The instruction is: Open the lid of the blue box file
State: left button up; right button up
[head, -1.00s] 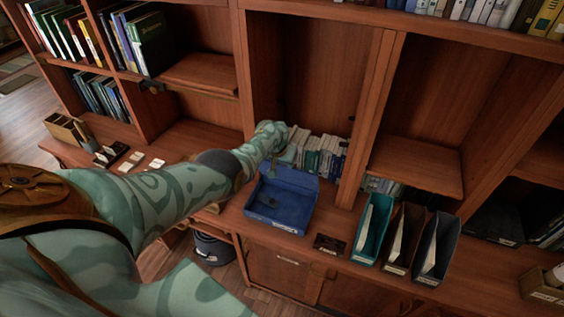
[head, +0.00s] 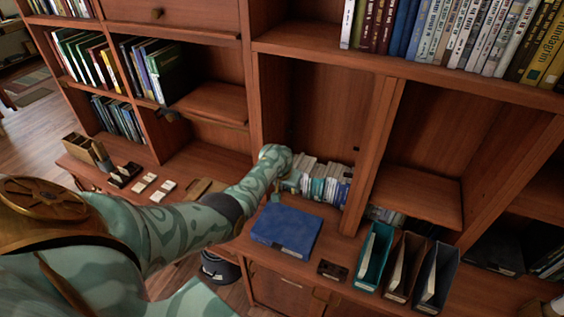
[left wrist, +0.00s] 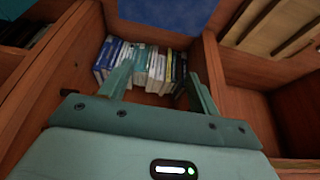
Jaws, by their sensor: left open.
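The blue box file (head: 286,230) lies flat on the desk ledge, in front of the shelf bay, in the head view. Its lid looks down and shut, with a pale label on the front side. My left gripper (head: 277,188) is above and just behind the box's back edge, open; nothing shows between its fingers. In the left wrist view its two fingers (left wrist: 160,88) are spread apart, with a blue surface (left wrist: 165,12), likely the box, at the top edge. Whether a finger touches the box cannot be told. My right gripper is not in view.
A row of books (head: 325,185) stands in the bay behind the box. A small dark cassette-like item (head: 332,271) and several upright magazine files, the nearest teal (head: 374,258), stand to the right. Small white cards (head: 150,183) lie on the left ledge.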

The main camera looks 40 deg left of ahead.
pick_arm(q)
jog(key=v, duration=1)
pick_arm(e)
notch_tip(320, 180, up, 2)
pick_arm(q)
jog(key=shift+s, duration=0.1)
